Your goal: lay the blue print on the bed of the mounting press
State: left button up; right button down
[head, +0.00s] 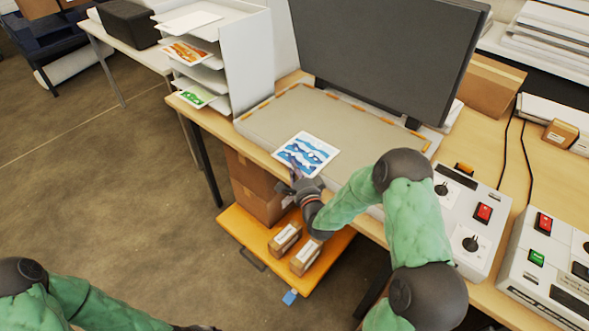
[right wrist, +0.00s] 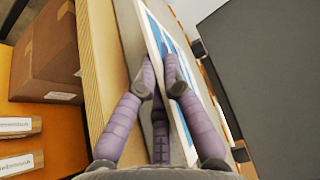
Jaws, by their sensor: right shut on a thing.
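The blue print (head: 306,154), a white sheet with blue wave shapes, shows over the front left part of the grey press bed (head: 345,128). My right gripper (head: 296,178) is shut on the print's near edge. In the right wrist view the purple fingers (right wrist: 160,75) pinch the edge of the print (right wrist: 172,50). I cannot tell whether the print touches the bed or is just above it. The press's dark lid (head: 385,45) stands raised behind the bed. My left arm shows at the bottom left, and its gripper is barely visible at the bottom edge.
A white rack (head: 238,60) with an orange print (head: 187,53) and a green print (head: 197,96) stands left of the press. Control boxes (head: 465,215) sit on the right of the table. An orange cart (head: 250,240) with cardboard boxes is below the table's front edge.

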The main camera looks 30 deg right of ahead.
dwell(0.3)
jog(key=c, duration=1.3)
grip_release()
jog(key=s, duration=0.4)
jog(key=s+a, duration=0.1)
jog(key=s, duration=0.7)
jog(key=shift+a+f, duration=0.1)
jog(key=shift+a, duration=0.3)
jog(key=shift+f, duration=0.1)
